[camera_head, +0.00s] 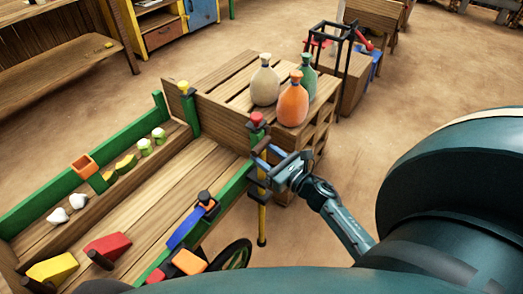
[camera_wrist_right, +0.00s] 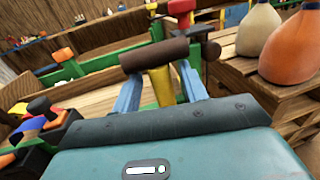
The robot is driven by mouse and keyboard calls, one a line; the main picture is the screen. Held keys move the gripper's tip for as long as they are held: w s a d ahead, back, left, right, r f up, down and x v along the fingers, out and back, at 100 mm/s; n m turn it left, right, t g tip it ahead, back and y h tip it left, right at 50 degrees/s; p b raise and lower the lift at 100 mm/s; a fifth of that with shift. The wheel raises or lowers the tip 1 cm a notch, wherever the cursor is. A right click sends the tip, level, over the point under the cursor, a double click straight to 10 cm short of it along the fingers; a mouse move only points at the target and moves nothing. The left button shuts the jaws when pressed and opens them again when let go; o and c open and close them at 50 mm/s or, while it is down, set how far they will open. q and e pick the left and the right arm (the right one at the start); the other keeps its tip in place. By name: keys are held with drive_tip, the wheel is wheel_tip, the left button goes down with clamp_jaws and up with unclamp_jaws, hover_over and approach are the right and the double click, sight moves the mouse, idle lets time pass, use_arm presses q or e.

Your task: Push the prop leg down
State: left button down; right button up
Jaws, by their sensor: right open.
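The prop leg (camera_head: 262,222) is a thin yellow post with a dark foot, hanging roughly upright at the cart's corner. Its yellow upper part (camera_wrist_right: 161,88) shows in the right wrist view with a brown crossbar handle (camera_wrist_right: 154,55) on top. My right gripper (camera_head: 264,166) is at the upper part of the leg, just below the red-topped corner post. Its blue fingers stand open on either side of the yellow post, under the crossbar. I cannot tell whether they touch it. My left gripper is out of view.
The wooden cart (camera_head: 165,185) with green rails holds coloured blocks. A wheel (camera_head: 233,256) is near the leg's foot. Three bottles, one orange (camera_head: 293,105), stand on the slatted top close to my right gripper. Bare floor lies right of the cart.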

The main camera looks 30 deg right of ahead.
drive_tip(key=shift+w+a, duration=0.2)
drive_tip(key=shift+w, duration=0.7)
clamp_jaws()
